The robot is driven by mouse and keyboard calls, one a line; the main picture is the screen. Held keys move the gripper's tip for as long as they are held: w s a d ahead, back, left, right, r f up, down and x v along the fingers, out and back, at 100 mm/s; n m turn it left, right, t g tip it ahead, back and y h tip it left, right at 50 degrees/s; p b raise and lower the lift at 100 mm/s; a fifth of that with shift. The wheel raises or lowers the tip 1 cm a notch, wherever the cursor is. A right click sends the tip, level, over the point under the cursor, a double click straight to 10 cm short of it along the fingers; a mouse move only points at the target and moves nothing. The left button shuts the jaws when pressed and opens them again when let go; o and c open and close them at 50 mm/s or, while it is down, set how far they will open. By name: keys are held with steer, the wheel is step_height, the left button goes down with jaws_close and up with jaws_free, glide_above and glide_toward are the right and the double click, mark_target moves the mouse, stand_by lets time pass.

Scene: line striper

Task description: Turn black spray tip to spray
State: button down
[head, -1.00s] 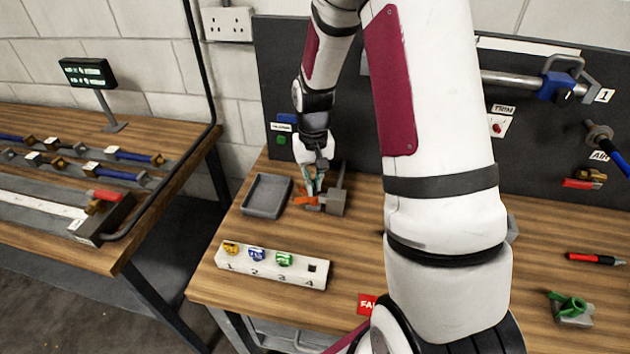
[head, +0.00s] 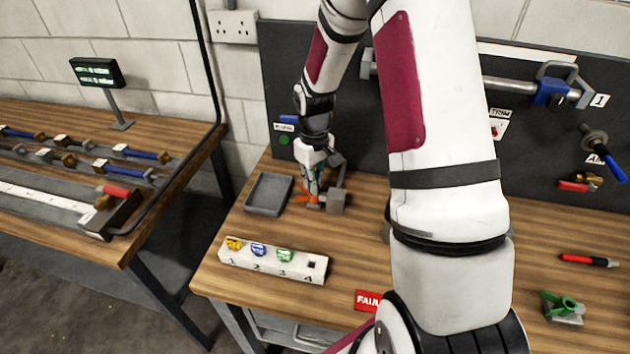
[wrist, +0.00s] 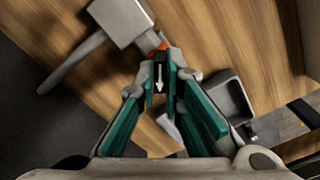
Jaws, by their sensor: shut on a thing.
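The black spray tip (wrist: 159,78), marked with a white arrow, sits between my fingertips in the wrist view. The arrow points toward the bottom of that picture. My gripper (wrist: 160,80) has teal finger pads and is shut on the tip. In the head view my gripper (head: 311,192) is low over the bench at the orange part (head: 308,201). A bit of the orange part (wrist: 164,46) shows just beyond the fingertips, beside a grey block with a bar (wrist: 122,18). The tip itself is too small to make out in the head view.
A grey tray (head: 268,194) lies just left of my gripper. A white numbered rack (head: 290,270) in front holds yellow, blue and green tips; slot 4 looks empty. A red sign (head: 367,300) lies nearer. A dark panel (head: 460,130) stands behind.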

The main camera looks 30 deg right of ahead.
steer(key=n+p, duration=0.1)
steer(key=n, duration=0.3)
steer(key=shift+s+f, duration=0.1)
steer(key=shift+s, duration=0.05)
steer(key=shift+n+p, duration=0.5)
steer(key=shift+n, duration=1.1)
steer(key=c, duration=1.6)
jaws_free()
steer(key=shift+c, duration=0.2)
steer(key=o, duration=0.6)
steer(key=shift+c, duration=0.2)
steer(key=shift+r+p, duration=1)
steer(key=shift+r, duration=2.55)
steer(key=shift+r, duration=0.1)
